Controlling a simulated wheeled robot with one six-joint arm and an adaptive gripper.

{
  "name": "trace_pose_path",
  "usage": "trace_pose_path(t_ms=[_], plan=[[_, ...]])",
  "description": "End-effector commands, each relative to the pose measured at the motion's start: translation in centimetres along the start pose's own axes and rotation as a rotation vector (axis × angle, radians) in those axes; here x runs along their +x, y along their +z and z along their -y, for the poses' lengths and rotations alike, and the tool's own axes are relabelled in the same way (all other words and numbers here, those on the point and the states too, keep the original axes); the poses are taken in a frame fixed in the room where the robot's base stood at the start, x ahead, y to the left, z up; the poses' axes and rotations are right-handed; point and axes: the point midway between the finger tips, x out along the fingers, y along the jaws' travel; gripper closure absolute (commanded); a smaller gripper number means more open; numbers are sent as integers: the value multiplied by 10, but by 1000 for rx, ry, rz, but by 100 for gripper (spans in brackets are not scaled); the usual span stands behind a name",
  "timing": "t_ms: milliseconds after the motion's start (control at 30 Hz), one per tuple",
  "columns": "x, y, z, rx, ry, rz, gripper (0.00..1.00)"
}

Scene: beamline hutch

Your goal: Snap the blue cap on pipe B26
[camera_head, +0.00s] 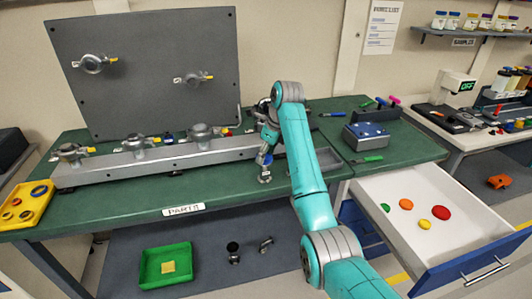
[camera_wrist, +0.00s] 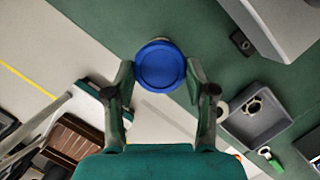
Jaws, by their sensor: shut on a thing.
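My gripper (camera_wrist: 160,78) is shut on the round blue cap (camera_wrist: 160,64), which faces the wrist camera between the two fingers. In the head view my gripper (camera_head: 265,158) is over the front of the green table, right of the long grey rail (camera_head: 110,170). Only a little blue shows there at the fingers. Metal fittings stand along the rail: one at left (camera_head: 70,152), one in the middle (camera_head: 138,143) and one at right (camera_head: 203,131). Two more fittings are on the upright grey panel (camera_head: 140,30). I cannot read which is pipe B26.
A yellow tray (camera_head: 40,190) of round parts sits at the table's left end. An open white drawer (camera_head: 455,235) with several coloured discs juts out at right. A grey tray (camera_wrist: 240,125) lies on the table. A green bin (camera_head: 150,277) is below.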

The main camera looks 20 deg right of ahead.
Motion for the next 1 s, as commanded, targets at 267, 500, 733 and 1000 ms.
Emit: trace_pose_path(t_ms=[267, 500, 733, 1000], plan=[[3, -1, 0, 0, 0, 0, 58], [3, -1, 0, 0, 0, 0, 25], [3, -1, 0, 0, 0, 0, 16], [-4, 2, 0, -1, -1, 1, 16]])
